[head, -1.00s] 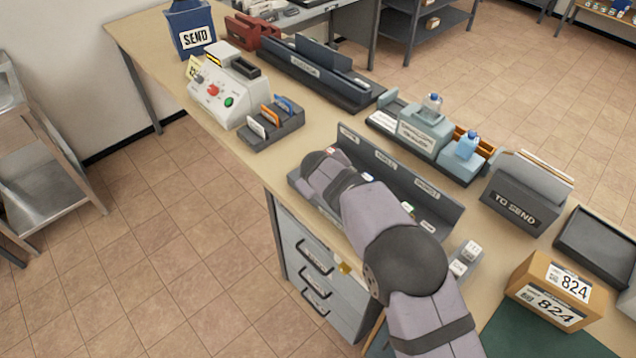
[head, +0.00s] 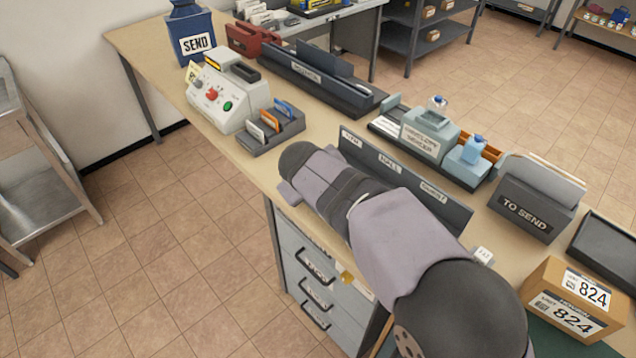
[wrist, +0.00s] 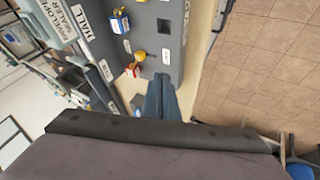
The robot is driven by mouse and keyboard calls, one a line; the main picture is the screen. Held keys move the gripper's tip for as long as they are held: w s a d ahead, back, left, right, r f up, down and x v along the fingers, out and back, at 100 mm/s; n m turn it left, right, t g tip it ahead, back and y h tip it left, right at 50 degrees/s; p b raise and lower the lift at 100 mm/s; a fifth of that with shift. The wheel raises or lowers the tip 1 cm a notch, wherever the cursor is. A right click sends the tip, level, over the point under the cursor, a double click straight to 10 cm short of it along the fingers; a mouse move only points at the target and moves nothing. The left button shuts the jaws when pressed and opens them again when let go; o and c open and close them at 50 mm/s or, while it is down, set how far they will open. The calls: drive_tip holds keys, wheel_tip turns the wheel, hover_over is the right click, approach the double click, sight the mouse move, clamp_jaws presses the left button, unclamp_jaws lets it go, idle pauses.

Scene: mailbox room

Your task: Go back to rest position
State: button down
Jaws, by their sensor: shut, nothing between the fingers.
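In the wrist view my gripper (wrist: 160,95) shows as two dark blue-grey fingers pressed together, with nothing between them. It hangs over the grey labelled sorter rack (wrist: 163,22), clear of the small items in it. In the head view my arm reaches from the lower right across the desk front, in front of the sorter rack (head: 435,196). My fingers are hidden behind the arm there.
The control box (head: 222,95) and card holder (head: 270,130) stand left of my arm. The TO SEND box (head: 525,212) and the 824 parcel (head: 570,315) stand to its right. The drawer cabinet (head: 300,262) is below the desk (head: 140,40).

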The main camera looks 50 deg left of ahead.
idle(0.5)
drive_tip(key=s+d+f+g+h, duration=0.1)
drive_tip(key=s+d+f+h, duration=0.15)
drive_tip(key=d+f, duration=0.35)
drive_tip(key=s+d+f+m+g+h, duration=0.1)
drive_tip(key=s+d+f+g, duration=0.2)
drive_tip(key=d, duration=0.5)
drive_tip(key=s+d+f+h, duration=0.2)
drive_tip(key=s+d+f, duration=0.25)
drive_tip(key=d, duration=0.25)
drive_tip(key=w+d+r+m, duration=0.1)
drive_tip(key=d+m, duration=0.4)
drive_tip(key=d, duration=0.7)
drive_tip(key=w+d+r+m+g, duration=0.1)
drive_tip(key=d+m, duration=0.4)
drive_tip(key=d, duration=0.6)
drive_tip(key=w+d+r+m, duration=0.3)
drive_tip(key=d+r+m, duration=0.1)
drive_tip(key=d, duration=0.8)
drive_tip(key=shift+w+d+m+g+y, duration=0.3)
drive_tip(key=shift+m+g+y, duration=0.15)
drive_tip(key=shift+m, duration=0.45)
drive_tip(key=shift+r+p, duration=0.1)
drive_tip(key=shift+p, duration=0.2)
